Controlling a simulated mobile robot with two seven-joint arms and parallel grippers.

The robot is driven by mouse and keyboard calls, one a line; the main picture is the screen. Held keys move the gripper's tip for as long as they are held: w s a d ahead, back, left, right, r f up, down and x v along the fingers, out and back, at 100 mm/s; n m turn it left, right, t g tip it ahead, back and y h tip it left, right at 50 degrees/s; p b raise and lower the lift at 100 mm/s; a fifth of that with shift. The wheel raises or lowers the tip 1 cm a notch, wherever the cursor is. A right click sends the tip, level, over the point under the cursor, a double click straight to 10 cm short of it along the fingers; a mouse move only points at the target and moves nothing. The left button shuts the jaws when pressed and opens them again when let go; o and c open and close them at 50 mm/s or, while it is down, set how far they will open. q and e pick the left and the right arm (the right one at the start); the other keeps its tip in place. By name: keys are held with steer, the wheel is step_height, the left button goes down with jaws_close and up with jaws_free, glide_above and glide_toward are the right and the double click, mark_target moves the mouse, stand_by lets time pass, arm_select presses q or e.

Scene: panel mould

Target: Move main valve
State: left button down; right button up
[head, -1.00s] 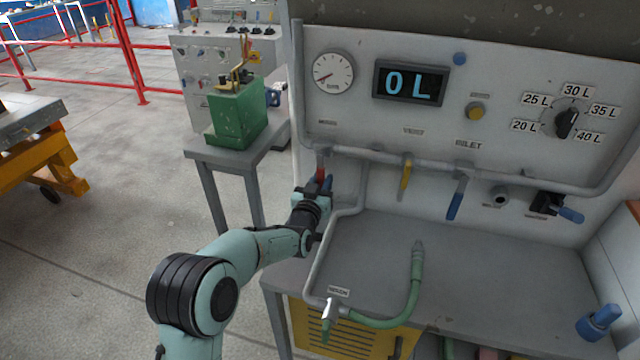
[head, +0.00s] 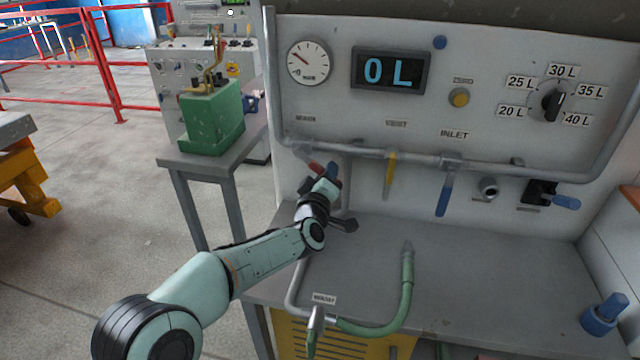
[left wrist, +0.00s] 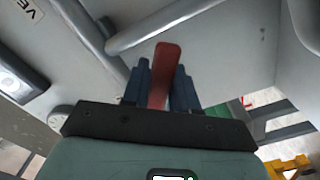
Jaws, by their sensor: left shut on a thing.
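The main valve's red handle (head: 316,168) is on the pipe at the left of the panel, tilted down to the right. My left gripper (head: 329,176) is shut on this handle. In the left wrist view the red handle (left wrist: 165,72) stands between the two blue fingers of the left gripper (left wrist: 160,85). The fingers hide part of the handle. My right gripper is not in view.
A yellow handle (head: 390,175) and a blue inlet handle (head: 445,195) hang from the same pipe. The gauge (head: 308,63) needle points up-left; the display (head: 391,73) reads 0 L. A green hose (head: 407,290) lies on the bench (head: 480,270).

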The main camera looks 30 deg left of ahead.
arm_select(q)
steer(key=r+n, duration=0.1)
steer(key=n, duration=0.1)
steer(key=d+r+n, duration=0.1)
steer(key=shift+w+d+r+n, duration=0.15)
steer(key=shift+d+r+n, duration=0.05)
steer(key=shift+n, duration=0.2)
steer(key=shift+d+r+n, duration=0.2)
steer(key=shift+r+n, duration=1.2)
steer(key=shift+n, duration=0.5)
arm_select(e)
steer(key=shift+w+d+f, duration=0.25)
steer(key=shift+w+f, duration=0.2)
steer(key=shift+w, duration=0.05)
arm_select(q)
steer(key=shift+r, duration=0.1)
steer(key=c, duration=1)
jaws_free()
steer(key=shift+o, duration=0.2)
steer(key=shift+b, duration=0.3)
steer(key=v, duration=1.3)
steer(key=shift+b, duration=0.3)
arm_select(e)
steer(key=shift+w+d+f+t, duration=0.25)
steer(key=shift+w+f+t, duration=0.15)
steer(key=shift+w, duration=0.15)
